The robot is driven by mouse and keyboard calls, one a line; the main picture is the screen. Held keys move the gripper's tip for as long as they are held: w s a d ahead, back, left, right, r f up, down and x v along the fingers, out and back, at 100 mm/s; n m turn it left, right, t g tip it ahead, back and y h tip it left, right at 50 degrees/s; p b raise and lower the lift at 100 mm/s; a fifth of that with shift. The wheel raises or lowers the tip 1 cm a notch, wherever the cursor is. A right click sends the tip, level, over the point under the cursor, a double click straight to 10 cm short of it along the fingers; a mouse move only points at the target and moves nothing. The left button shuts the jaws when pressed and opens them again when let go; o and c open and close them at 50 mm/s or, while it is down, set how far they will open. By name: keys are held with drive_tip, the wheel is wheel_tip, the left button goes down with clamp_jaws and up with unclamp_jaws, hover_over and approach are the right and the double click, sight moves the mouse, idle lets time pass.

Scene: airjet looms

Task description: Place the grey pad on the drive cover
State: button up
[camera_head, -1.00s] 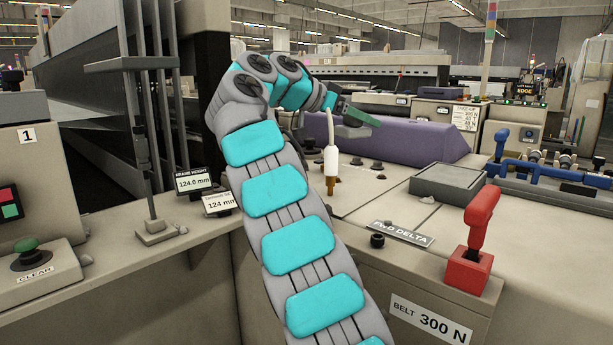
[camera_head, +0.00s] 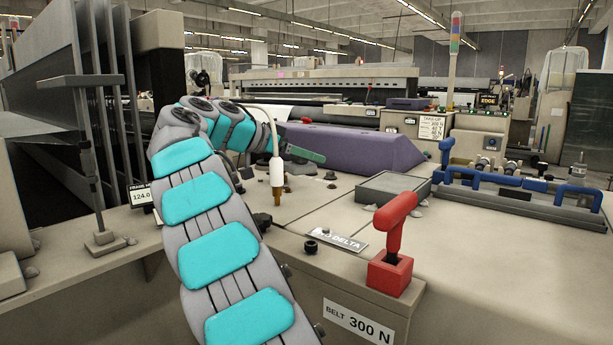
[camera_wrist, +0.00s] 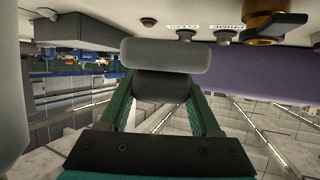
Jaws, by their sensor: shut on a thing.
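My gripper (camera_wrist: 162,105) has green fingers, shut on a light grey rounded pad (camera_wrist: 165,55) with a dark part beside it. The head view shows a green finger (camera_head: 305,153) from the side, in front of a long purple cover (camera_head: 350,146); the pad cannot be made out there. The purple cover also shows in the wrist view (camera_wrist: 255,75), to the right of the held pad. A low grey slab-like box (camera_head: 393,187) lies on the deck right of the gripper. No readable label shows which is the drive cover.
A white nozzle (camera_head: 277,170) with a brass tip stands near my gripper. A red lever (camera_head: 393,245) and blue pipework (camera_head: 510,182) lie to the right. Dark loom frames (camera_head: 90,110) rise at left. The pale deck (camera_head: 320,205) has bare room near the grey box.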

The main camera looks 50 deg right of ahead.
sight(287, 165)
drive_tip(key=shift+f, duration=2.15)
drive_tip(key=shift+f+b, duration=0.2)
drive_tip(key=shift+b, duration=0.15)
drive_tip(key=o, duration=1.1)
drive_tip(key=shift+r, duration=0.1)
drive_tip(key=shift+r+p, duration=0.2)
drive_tip(key=shift+p, duration=0.15)
drive_tip(key=v, duration=1)
drive_tip(key=shift+w+a+r+b, duration=0.1)
drive_tip(key=shift+w+a+b, duration=0.05)
drive_tip(key=shift+a+b, duration=0.15)
drive_tip(key=shift+w+a+r, duration=0.15)
drive_tip(key=shift+a+r, duration=0.05)
drive_tip(key=shift+a, duration=0.4)
